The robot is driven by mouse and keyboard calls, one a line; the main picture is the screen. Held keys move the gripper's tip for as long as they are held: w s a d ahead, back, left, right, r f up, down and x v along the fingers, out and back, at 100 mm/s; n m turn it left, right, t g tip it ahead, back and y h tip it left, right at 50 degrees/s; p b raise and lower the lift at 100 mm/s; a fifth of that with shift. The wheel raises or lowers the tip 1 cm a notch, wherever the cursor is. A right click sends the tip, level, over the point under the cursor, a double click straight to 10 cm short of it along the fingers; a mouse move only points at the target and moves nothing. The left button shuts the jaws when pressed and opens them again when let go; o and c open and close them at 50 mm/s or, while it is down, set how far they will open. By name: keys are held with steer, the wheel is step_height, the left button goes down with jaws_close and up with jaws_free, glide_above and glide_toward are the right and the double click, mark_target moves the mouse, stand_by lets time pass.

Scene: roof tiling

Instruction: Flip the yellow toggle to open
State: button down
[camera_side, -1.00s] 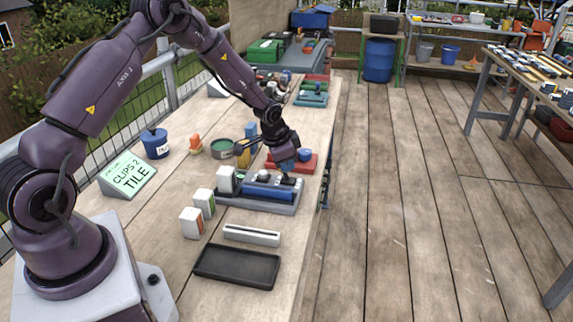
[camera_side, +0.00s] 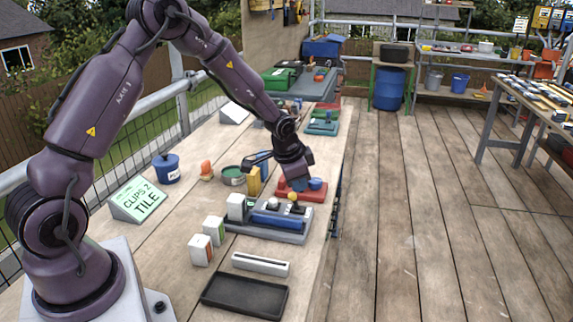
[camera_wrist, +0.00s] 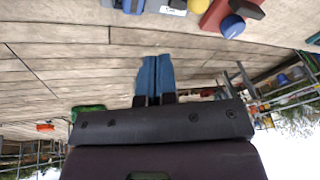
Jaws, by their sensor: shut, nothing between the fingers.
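The yellow toggle (camera_side: 292,196) shows as a small yellow ball at the back of a grey-and-blue fixture (camera_side: 268,236) on the bench. A yellow piece, probably the same toggle, is cut off by the top edge of the wrist view (camera_wrist: 178,4). My gripper (camera_side: 299,184) is just behind and above the toggle in the side view, near a red block. In the wrist view its blue fingers (camera_wrist: 155,76) are together with nothing between them. They appear clear of the toggle, but the exact gap cannot be told.
A red block with a blue knob (camera_side: 316,184) stands close behind the toggle. White blocks (camera_side: 200,250), a white slotted bar (camera_side: 260,263) and a black tray (camera_side: 245,295) lie in front. A "CLIPS 2 TILE" sign (camera_side: 138,201) and blue pot (camera_side: 166,168) stand left.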

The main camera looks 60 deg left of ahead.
steer(key=s+v, duration=0.1)
steer(key=v, duration=0.5)
steer(key=shift+s+a+r, duration=0.15)
steer(key=shift+a, duration=0.25)
steer(key=s+d+r+n, duration=0.1)
steer(key=s+d+r, duration=0.3)
steer(key=s, duration=0.3)
steer(key=s+d+r+n+t, duration=0.1)
steer(key=s+d+r, duration=0.3)
steer(key=s+r, duration=0.3)
steer(key=s+d+r+n, duration=0.1)
steer(key=s+d+r, duration=0.3)
steer(key=s, duration=0.5)
steer(key=shift+d+r+n+t+h, duration=0.3)
steer(key=shift+d+r+t+h, duration=0.1)
steer(key=shift+r, duration=0.25)
